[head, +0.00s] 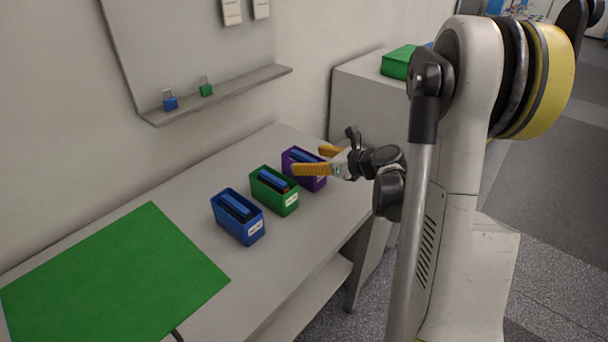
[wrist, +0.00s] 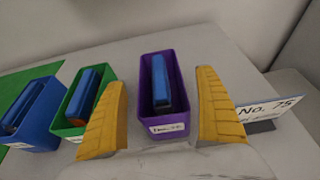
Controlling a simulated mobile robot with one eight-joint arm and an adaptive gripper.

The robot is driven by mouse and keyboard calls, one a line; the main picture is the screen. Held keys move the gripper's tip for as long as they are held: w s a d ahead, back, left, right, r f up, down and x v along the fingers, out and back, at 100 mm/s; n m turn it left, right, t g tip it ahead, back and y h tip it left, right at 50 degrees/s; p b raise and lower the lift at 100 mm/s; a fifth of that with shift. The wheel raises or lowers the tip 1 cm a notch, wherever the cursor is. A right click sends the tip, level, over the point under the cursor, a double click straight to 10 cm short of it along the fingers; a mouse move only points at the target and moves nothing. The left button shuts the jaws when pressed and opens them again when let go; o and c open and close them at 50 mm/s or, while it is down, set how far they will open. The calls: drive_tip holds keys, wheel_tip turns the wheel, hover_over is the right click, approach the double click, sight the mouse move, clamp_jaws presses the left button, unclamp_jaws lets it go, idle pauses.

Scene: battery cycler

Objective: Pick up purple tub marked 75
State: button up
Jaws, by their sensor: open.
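The purple tub (head: 317,182) is the farthest of three tubs in a row on the grey bench, partly covered by my gripper in the head view. In the wrist view the purple tub (wrist: 146,85) stands upright between the yellow fingers, with a blue item (wrist: 161,84) inside and a white label on its near end, too blurred to read.
The green tub (head: 272,191) stands close beside the purple one, and the blue tub (head: 238,217) beyond it. A green mat (head: 115,278) covers the bench's left part. A wall shelf (head: 220,96) holds two small padlocks. A grey cabinet (head: 362,100) stands behind the bench end.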

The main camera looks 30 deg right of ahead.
drive_tip(key=x, duration=0.2)
drive_tip(key=shift+w+a+f, duration=0.15)
drive_tip(key=shift+w+f, duration=0.05)
drive_tip(key=shift+w, duration=0.15)
drive_tip(key=c, duration=1.5)
drive_tip(key=shift+r, duration=0.15)
